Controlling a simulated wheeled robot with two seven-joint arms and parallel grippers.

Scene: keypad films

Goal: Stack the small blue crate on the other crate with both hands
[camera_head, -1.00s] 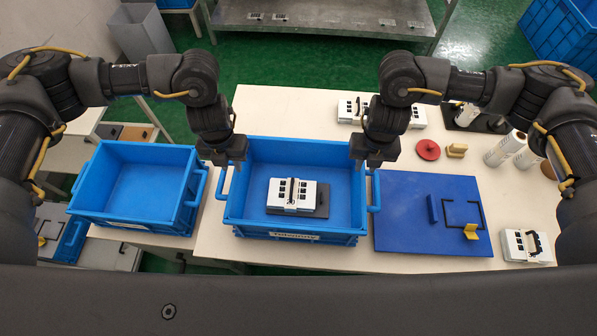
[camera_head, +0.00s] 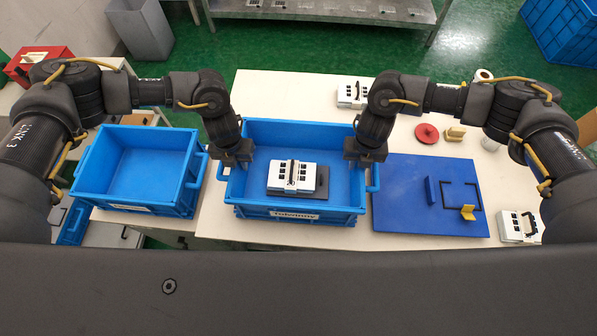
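A blue crate (camera_head: 330,213) with a white label on its front stands on the table in the middle. It has a bar handle on its left and right sides, and a white keypad device (camera_head: 291,175) lies on a dark plate inside it. A second blue crate (camera_head: 160,198), empty, stands to its left. My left gripper (camera_head: 234,160) is at the left side wall of the middle crate, by its handle. My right gripper (camera_head: 364,158) is at the right side wall, by the other handle. The fingers are too dark and small to tell open from shut.
A flat blue board (camera_head: 405,210) with a yellow clip lies right of the middle crate. A red disc (camera_head: 427,132) and white devices (camera_head: 353,92) (camera_head: 517,226) are on the white table (camera_head: 275,85). The table strip in front of the middle crate is bare.

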